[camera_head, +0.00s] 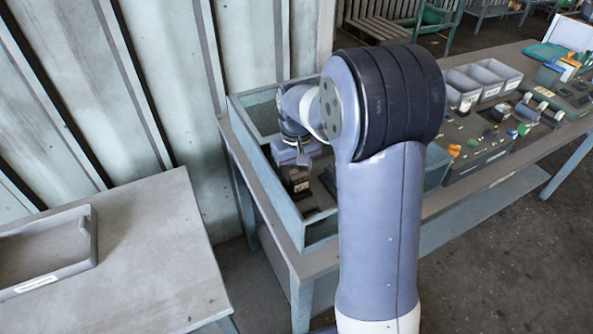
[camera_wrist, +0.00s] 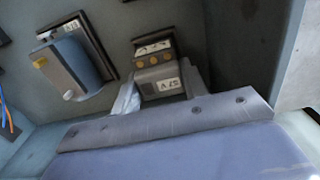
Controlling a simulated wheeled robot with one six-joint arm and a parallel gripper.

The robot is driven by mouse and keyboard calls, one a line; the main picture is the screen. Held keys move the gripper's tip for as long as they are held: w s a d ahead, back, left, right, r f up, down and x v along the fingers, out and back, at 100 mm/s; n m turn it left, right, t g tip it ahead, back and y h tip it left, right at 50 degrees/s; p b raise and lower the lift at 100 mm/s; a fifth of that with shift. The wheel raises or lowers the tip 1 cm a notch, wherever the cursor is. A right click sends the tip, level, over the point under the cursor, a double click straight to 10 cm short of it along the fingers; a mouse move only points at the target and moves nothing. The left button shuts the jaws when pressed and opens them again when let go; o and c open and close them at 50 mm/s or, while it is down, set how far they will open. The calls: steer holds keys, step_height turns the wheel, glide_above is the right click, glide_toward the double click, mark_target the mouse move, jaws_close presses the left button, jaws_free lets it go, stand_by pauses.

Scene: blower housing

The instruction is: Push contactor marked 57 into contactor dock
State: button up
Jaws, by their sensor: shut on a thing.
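The contactor marked 57 (camera_wrist: 160,72) is a dark grey block with a white label and several brass-coloured terminals. It sits between the fingers of my gripper (camera_wrist: 158,93) in the wrist view. In the head view my gripper (camera_head: 299,158) reaches down into the open grey-green housing (camera_head: 238,112), and the dark contactor (camera_head: 298,186) shows below it. My gripper is shut on the contactor. I cannot make out the contactor dock; whether the contactor touches it is hidden.
A grey-blue device (camera_wrist: 69,66) on a dark labelled plate stands left of the contactor, inside the housing. Housing walls surround the gripper. Grey bins (camera_head: 480,80) and small parts fill the bench to the right. A shallow tray (camera_head: 50,262) lies on the left table.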

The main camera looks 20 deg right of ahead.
steer(key=shift+f+b, duration=0.55)
steer(key=shift+f, duration=0.3)
stand_by(0.3)
steer(key=o, duration=1)
step_height(320, 180, up, 11)
steer(key=shift+f, duration=0.1)
step_height(320, 180, down, 11)
steer(key=shift+r, duration=0.45)
steer(key=shift+r+p, duration=0.1)
steer(key=shift+p, duration=0.2)
